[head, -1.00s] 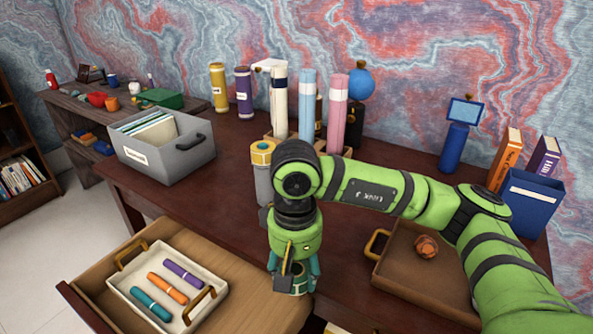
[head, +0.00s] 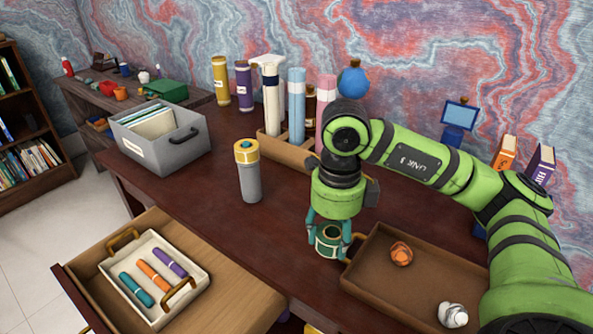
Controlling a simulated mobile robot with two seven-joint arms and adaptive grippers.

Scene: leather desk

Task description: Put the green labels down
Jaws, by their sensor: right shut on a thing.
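The green labels (head: 327,242) look like a short dark green roll with a pale band and a hollow top. My right gripper (head: 328,235) points down from above, shut on the roll with a finger on either side. The roll is upright, over the dark desk (head: 220,215) just left of the brown tray (head: 385,288). I cannot tell whether its base touches the desk. My left gripper is not in view.
The brown tray holds an orange crumpled ball (head: 401,253) and a whitish one (head: 452,314). A grey cylinder with a yellow top (head: 249,172) stands left of my gripper. An open drawer (head: 240,297) holds a white pen tray (head: 190,300). Desk between cylinder and gripper is clear.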

